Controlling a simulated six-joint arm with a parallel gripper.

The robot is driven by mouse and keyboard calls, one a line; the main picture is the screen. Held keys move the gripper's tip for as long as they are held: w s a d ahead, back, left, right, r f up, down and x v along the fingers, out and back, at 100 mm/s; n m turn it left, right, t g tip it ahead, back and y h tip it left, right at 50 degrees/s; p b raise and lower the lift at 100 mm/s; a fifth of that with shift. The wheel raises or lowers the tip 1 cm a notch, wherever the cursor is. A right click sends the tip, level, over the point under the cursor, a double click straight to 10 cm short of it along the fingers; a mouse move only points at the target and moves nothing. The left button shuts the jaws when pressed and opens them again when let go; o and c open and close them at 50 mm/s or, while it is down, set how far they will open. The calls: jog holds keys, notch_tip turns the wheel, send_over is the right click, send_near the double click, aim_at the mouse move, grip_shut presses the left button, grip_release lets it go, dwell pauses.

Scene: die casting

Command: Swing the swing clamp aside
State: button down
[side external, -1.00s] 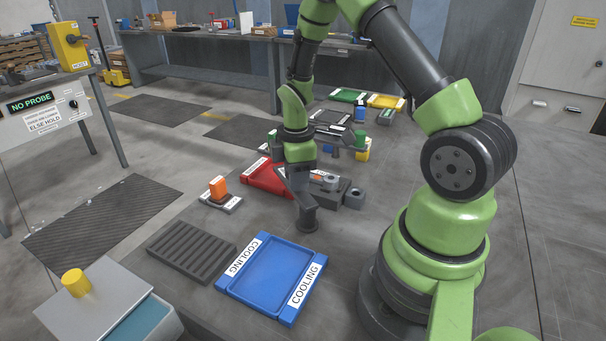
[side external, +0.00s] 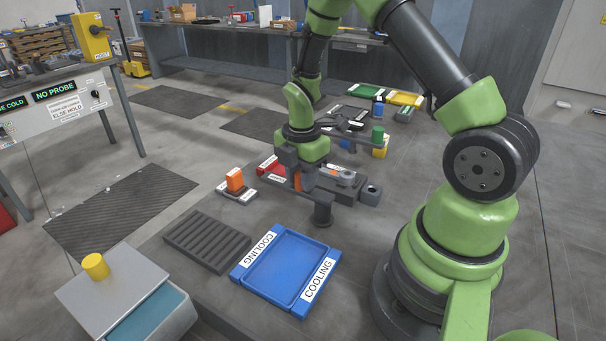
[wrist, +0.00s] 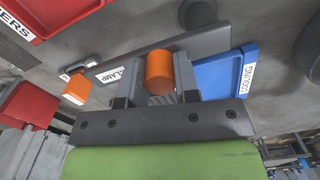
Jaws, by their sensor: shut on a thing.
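The swing clamp is a dark grey bar (wrist: 205,42) with a white label ending in "LAMP" and an upright orange cylindrical handle (wrist: 159,72). In the wrist view my gripper (wrist: 158,88) has one finger on each side of this handle and is shut on it. In the side view the orange handle (side external: 298,181) shows between the fingers of my gripper (side external: 302,182). A dark round post (side external: 323,210) stands just in front of the gripper. Much of the bar is hidden by my gripper in the side view.
A blue cooling tray (side external: 247,283) lies in front, beside a slotted grey rack (side external: 207,241). An orange block (side external: 235,180) stands on a labelled plate to the left. A grey block (side external: 371,192) sits to the right.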

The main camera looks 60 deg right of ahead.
dwell(0.4)
jog(key=c, duration=0.8)
grip_release()
jog(key=shift+c, duration=0.2)
notch_tip(320, 180, up, 10)
jog(key=shift+f, duration=0.1)
jog(key=shift+a, duration=0.1)
jog(key=s+a+r+m+t+y, duration=0.1)
jog(key=s+a+r+m+t, duration=0.2)
jog(key=m, duration=0.7)
jog(key=s+a+r+m+t+y, duration=0.1)
jog(key=s+a+r+m+t, duration=0.3)
jog(key=s+a+r+m, duration=0.4)
notch_tip(320, 180, up, 4)
jog(key=s+m, duration=0.1)
jog(key=s, duration=0.1)
jog(key=shift+s+a+f+m, duration=0.25)
jog(key=shift+s+a+m, duration=0.05)
jog(key=shift+s+m, duration=0.1)
